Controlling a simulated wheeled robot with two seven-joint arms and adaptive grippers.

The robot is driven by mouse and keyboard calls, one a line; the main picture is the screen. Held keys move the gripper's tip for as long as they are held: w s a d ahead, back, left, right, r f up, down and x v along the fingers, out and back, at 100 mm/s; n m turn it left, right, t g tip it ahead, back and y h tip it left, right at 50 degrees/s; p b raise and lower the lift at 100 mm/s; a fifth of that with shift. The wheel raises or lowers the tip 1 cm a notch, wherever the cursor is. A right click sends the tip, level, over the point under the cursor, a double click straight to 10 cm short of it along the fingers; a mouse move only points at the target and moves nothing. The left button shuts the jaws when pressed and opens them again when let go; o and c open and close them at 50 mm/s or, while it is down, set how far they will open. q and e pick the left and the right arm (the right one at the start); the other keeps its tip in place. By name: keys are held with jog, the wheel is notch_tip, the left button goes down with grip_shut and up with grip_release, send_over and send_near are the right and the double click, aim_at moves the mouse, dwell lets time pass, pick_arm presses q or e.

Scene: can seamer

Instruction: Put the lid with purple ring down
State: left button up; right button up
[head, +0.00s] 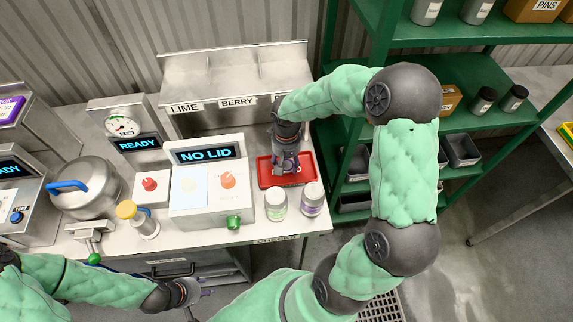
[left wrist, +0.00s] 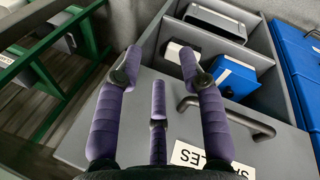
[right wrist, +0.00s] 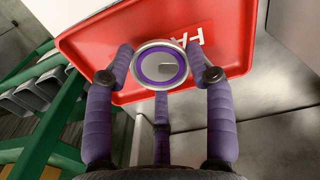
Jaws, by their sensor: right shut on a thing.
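The lid with the purple ring (right wrist: 160,66) is a round metal disc with a purple band, seen face-on in the right wrist view. My right gripper (head: 284,167) is shut on it, with fingers on both sides of the rim. The lid is over the red tray (right wrist: 238,45), which also shows in the head view (head: 263,177); I cannot tell whether it touches the tray floor. White letters on the tray are partly covered. My left gripper (head: 190,293) is open and empty in front of the bench, above a drawer with dividers (left wrist: 240,55).
A green-label jar (head: 275,204) and a purple-label jar (head: 312,199) stand just in front of the tray. The seamer with a "NO LID" display (head: 207,154) is left of it. Lime and berry bins (head: 215,88) are behind. A green shelf (head: 480,125) stands to the right.

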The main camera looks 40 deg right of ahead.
jog(key=shift+f, duration=0.7)
jog(key=shift+f+b, duration=0.35)
jog(key=shift+b, duration=0.05)
jog(key=shift+f, duration=0.2)
jog(key=o, duration=0.8)
jog(key=shift+r, duration=0.15)
